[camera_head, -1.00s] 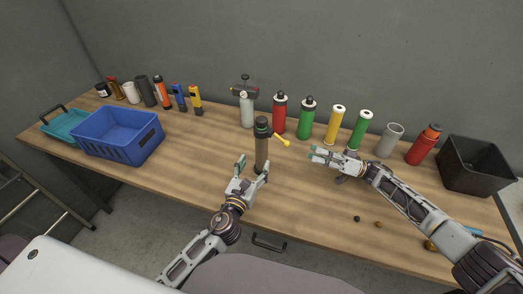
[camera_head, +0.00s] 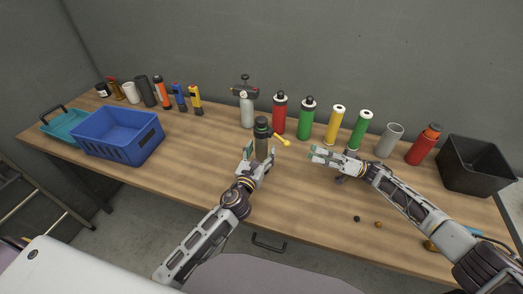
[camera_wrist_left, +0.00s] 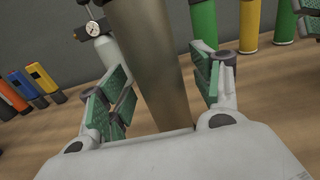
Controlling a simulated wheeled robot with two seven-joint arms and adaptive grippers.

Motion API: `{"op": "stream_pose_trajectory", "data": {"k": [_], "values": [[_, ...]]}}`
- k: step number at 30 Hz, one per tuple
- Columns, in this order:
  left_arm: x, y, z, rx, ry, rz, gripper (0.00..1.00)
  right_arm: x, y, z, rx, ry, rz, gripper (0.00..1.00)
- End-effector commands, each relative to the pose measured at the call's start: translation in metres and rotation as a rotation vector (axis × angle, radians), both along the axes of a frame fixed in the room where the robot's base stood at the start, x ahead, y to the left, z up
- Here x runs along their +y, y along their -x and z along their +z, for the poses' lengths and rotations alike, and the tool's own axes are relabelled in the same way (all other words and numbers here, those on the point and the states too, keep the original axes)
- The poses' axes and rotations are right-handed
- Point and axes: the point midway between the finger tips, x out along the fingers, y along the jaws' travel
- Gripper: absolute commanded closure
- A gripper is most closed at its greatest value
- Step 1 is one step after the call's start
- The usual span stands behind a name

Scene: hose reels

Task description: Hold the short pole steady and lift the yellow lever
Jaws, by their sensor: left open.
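The short pole (camera_head: 262,140), brown-grey with a dark top, stands upright near the middle of the table. The yellow lever (camera_head: 282,139) sticks out from its top to the right and slopes slightly down. My left gripper (camera_head: 258,154) is open, with its fingers on either side of the pole. In the left wrist view the pole (camera_wrist_left: 148,50) rises between the green-padded fingers, with gaps showing beside it. The lever is out of that view. My right gripper (camera_head: 314,154) is open and empty, to the right of and a little below the lever's end.
A gas canister with a burner top (camera_head: 246,105), a red bottle (camera_head: 279,117) and several other cylinders stand behind. A blue basket (camera_head: 118,150) is at left, a black bin (camera_head: 472,182) at right. Small round items lie at front right. The table front left of the pole is clear.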

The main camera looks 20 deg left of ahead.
Motion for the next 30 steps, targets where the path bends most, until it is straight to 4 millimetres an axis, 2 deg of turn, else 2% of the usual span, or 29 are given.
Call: {"op": "stream_pose_trajectory", "data": {"k": [6, 16, 30], "values": [[-0.0007, -0.0077, 0.0001, 0.000, 0.001, 0.000, 0.35, 0.0000, 0.0000, 0.0000, 0.000, 0.000, 0.000, 0.64], [-0.0007, -0.0083, 0.0000, 0.000, 0.001, 0.000, 0.36, 0.0000, 0.0001, -0.0001, 0.000, 0.000, 0.000, 0.64], [-0.0007, -0.0082, 0.0001, 0.000, 0.001, 0.000, 0.97, 0.0000, 0.0000, 0.0000, 0.000, 0.000, 0.000, 0.64]]}}
